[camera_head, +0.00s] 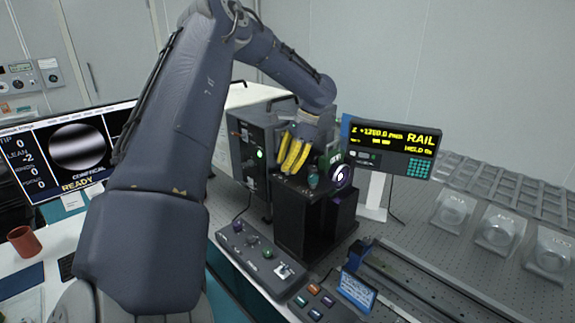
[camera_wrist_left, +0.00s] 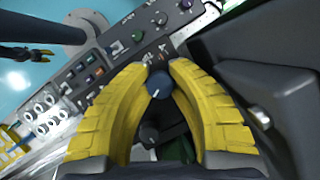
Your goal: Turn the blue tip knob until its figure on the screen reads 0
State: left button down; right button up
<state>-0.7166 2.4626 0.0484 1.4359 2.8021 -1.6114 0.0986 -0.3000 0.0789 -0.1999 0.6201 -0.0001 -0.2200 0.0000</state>
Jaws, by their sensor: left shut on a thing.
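My left gripper (camera_head: 287,170) reaches down to the top of the black instrument mount (camera_head: 305,225), its yellow fingers pointing down. In the left wrist view its fingertips (camera_wrist_left: 157,70) close around a dark blue knob (camera_wrist_left: 158,85) with a white pointer line. I take this as the tip knob; in the head view the fingers hide it. A second, darker knob (camera_wrist_left: 150,134) sits between the fingers nearer the palm. The screen (camera_head: 75,150) on the left reads TIP 0 and LEAN -2, with READY below. What looks like my right gripper (camera_wrist_left: 40,55) shows small in the left wrist view.
A control box (camera_head: 255,252) with small knobs stands in front of the mount. A round lens (camera_head: 341,175) is beside the gripper. A yellow-lettered RAIL display (camera_head: 390,148) stands behind right. Clear-topped blocks (camera_head: 497,228) and a rail (camera_head: 420,280) occupy the right table.

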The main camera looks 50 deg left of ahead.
pick_arm(q)
jog(key=shift+s+f+n+h, duration=0.1)
jog(key=shift+n+h, duration=0.2)
jog(key=shift+n, duration=0.7)
jog(key=c, duration=1.1)
grip_release()
jog(key=shift+c, duration=0.2)
